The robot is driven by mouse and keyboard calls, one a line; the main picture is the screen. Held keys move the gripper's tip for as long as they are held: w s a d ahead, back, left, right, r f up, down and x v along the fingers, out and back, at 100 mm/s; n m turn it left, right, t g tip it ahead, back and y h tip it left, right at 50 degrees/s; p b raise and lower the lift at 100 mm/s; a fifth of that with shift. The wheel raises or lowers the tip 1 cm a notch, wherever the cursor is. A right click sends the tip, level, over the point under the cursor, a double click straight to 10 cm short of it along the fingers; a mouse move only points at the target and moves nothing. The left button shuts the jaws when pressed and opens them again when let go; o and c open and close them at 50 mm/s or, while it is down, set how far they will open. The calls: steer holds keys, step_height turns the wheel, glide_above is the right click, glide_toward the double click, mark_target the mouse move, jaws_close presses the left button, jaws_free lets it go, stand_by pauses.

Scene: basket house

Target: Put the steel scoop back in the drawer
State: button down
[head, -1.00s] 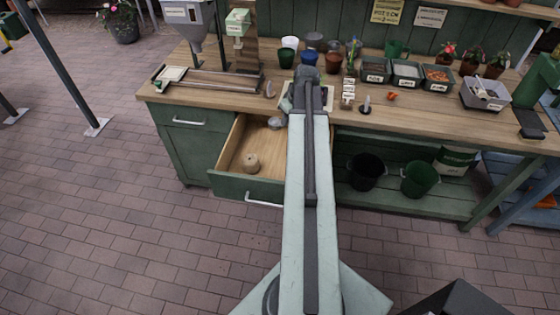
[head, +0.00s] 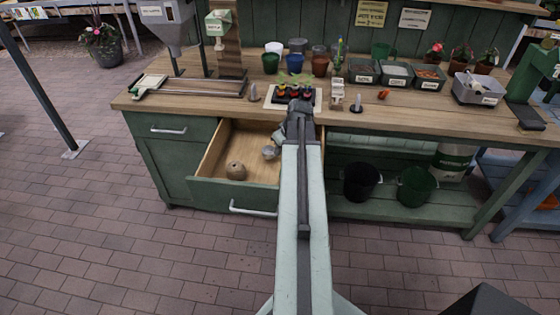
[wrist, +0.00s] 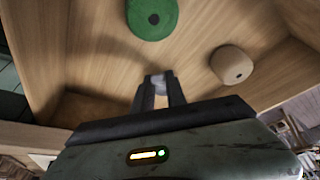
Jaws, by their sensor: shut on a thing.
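The open drawer (head: 208,152) is pulled out from the green bench, left of my arm. My gripper (head: 299,108) is partly hidden by my own arm in the head view. In the wrist view my gripper (wrist: 159,88) is shut on a small grey piece of the steel scoop (wrist: 158,80), pointing into the drawer. A rounded silver part of the scoop (head: 270,152) shows over the drawer in the head view. I cannot tell whether it touches the drawer floor. Most of the scoop is hidden.
A beige twine ball (head: 236,171) and a green round spool (wrist: 152,16) lie in the drawer. The benchtop (head: 190,103) holds pots, a seedling tray and labelled bins. Two buckets (head: 361,182) stand on the lower shelf.

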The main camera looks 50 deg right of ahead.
step_height(320, 180, down, 4)
steer(key=shift+r+b, duration=0.25)
steer(key=shift+b, duration=0.95)
steer(key=shift+r, duration=0.25)
steer(key=shift+f, duration=0.2)
steer(key=c, duration=1.3)
jaws_free()
steer(key=shift+c, duration=0.2)
steer(key=shift+r+p, duration=0.5)
steer(key=shift+p, duration=0.05)
steer(key=p+v, duration=1)
steer(key=v, duration=0.1)
steer(key=shift+s, duration=0.3)
